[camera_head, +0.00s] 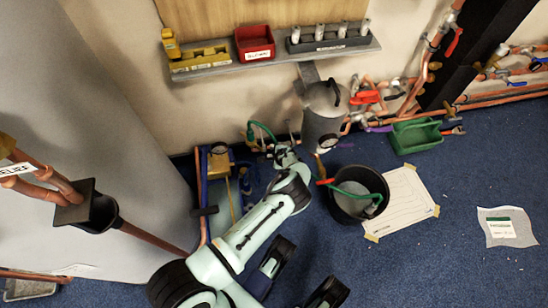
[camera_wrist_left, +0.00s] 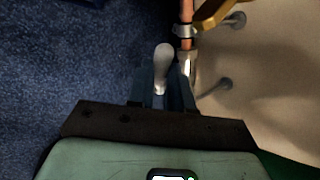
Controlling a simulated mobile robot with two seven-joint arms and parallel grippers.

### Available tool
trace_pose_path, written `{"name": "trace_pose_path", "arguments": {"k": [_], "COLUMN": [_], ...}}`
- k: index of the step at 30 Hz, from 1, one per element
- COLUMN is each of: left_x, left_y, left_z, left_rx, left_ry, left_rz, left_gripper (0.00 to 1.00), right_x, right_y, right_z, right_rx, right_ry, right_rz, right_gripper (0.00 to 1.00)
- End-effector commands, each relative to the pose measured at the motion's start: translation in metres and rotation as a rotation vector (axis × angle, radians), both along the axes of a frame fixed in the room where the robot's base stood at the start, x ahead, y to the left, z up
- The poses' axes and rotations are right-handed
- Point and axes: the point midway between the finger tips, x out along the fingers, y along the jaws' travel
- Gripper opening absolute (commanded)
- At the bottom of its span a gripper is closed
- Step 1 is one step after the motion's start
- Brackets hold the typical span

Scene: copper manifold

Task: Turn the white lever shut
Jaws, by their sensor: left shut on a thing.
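The white lever (camera_wrist_left: 164,62) shows in the left wrist view as a pale, rounded handle between the two fingers of my left gripper (camera_wrist_left: 161,88). The gripper is shut on it, and the fingers hide its lower part. A copper pipe (camera_wrist_left: 187,12) with a metal fitting runs just right of the lever. In the head view my left gripper (camera_head: 284,154) reaches to the pipework low by the wall, left of the grey cylinder (camera_head: 322,120). The lever cannot be made out there. My right gripper is not in view.
A black bucket (camera_head: 343,207) with a green hose stands right of my left arm. A green crate (camera_head: 416,137) and a taped paper sheet (camera_head: 403,203) lie farther right. A shelf (camera_head: 222,68) with a red bin (camera_head: 255,42) hangs above.

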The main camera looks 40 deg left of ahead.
Motion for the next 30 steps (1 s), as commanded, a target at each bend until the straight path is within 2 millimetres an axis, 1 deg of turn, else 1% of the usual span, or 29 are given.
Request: {"name": "trace_pose_path", "arguments": {"k": [16, 17, 18, 19, 27, 30], "left_x": [0.0023, 0.0023, 0.0022, 0.0021, 0.0015, 0.0009], "left_y": [-0.0003, -0.0003, -0.0002, -0.0002, -0.0007, -0.004], "left_z": [0.0021, 0.0021, 0.002, 0.002, 0.0018, 0.0066], "left_rx": [0.019, 0.019, 0.019, 0.019, 0.018, 0.018], "left_ry": [0.02, 0.02, 0.02, 0.02, 0.022, 0.021], "left_rz": [-0.002, -0.002, -0.002, -0.002, -0.001, -0.002], "left_gripper": [0.0, 0.29, 0.42, 0.45, 0.45, 0.45], "right_x": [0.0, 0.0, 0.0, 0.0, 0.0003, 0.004], "right_y": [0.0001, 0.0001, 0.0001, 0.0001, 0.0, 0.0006], "right_z": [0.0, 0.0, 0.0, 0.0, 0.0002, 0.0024], "right_rx": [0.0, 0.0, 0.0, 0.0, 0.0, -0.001], "right_ry": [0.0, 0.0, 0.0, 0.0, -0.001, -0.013], "right_rz": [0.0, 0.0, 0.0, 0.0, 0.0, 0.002], "right_gripper": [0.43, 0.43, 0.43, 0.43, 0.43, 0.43]}}
